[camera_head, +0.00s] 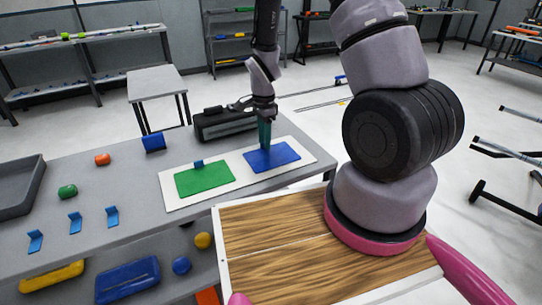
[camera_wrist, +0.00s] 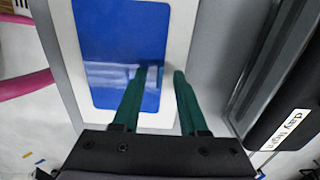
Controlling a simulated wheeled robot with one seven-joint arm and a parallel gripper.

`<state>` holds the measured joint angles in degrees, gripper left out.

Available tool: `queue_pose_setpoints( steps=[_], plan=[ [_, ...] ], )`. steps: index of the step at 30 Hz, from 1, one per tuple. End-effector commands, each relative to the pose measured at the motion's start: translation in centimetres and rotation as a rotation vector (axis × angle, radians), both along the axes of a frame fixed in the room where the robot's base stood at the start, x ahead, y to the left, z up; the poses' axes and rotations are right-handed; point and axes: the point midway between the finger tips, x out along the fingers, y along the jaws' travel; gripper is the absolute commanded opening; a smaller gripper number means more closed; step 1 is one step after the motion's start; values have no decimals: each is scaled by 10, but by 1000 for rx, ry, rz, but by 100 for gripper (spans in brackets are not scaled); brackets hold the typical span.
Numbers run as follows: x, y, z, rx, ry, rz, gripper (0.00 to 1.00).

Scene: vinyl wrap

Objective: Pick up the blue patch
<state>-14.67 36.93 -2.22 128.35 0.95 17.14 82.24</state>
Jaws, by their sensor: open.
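The blue patch (camera_head: 271,157) lies flat on a white board (camera_head: 306,145) on the grey table. It also fills much of the wrist view (camera_wrist: 120,45), with a white border of the board around it. My gripper (camera_head: 264,146) is over the blue patch, pointing down. In the wrist view the two green fingers of my gripper (camera_wrist: 164,72) are apart with nothing held between them. The fingertips are over the near right part of the patch. I cannot tell whether they touch it.
A green patch (camera_head: 204,179) with a small blue piece (camera_head: 199,163) at its edge lies left on the same board. A black case (camera_head: 222,124) stands behind the board.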

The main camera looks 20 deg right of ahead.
Motion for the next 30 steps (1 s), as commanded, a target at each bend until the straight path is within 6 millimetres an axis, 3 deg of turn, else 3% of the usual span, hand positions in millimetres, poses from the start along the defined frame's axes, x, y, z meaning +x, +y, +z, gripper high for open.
queue_pose_setpoints(
  steps=[8, 9, 12, 23, 30],
  plan=[
    [0, 0, -6, 0, -1, -1, 42],
    [0, 0, -6, 0, -1, -1, 39],
    [0, 0, -6, 0, -1, 0, 0],
    [0, 0, -5, 0, -1, 0, 0],
    [1, 0, 28, 1, -6, 0, 0]
  ],
)
